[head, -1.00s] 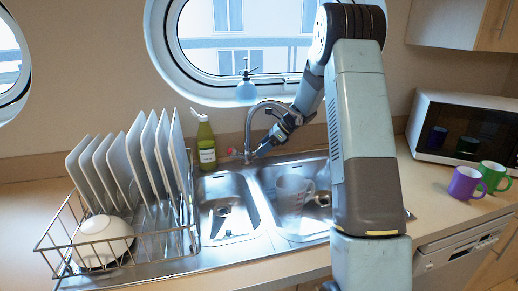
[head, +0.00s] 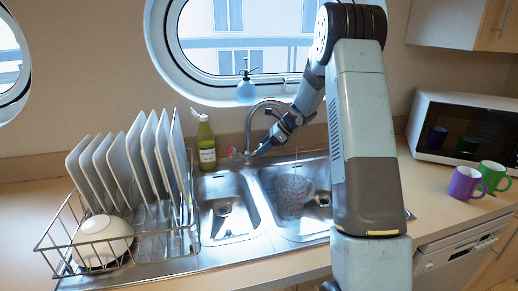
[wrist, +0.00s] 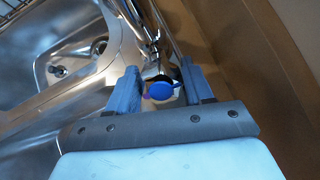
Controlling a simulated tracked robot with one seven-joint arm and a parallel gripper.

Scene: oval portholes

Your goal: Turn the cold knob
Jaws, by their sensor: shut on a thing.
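The blue cold knob (wrist: 160,91) sits between the two fingers of my gripper (wrist: 161,78) in the wrist view, at the base of the tap. My gripper is shut on it. In the head view my gripper (head: 263,149) reaches in from the right to the right side of the chrome tap (head: 249,128), and its fingers hide the cold knob. A thin stream of water (head: 296,150) falls from the spout into a clear jug (head: 290,198) in the right basin.
A red knob (head: 233,153) is on the tap's left side. A green bottle (head: 206,143) stands behind the left basin (head: 227,210). A dish rack (head: 60,222) with plates and a bowl is at left. Purple (head: 464,183) and green (head: 493,177) mugs stand at right.

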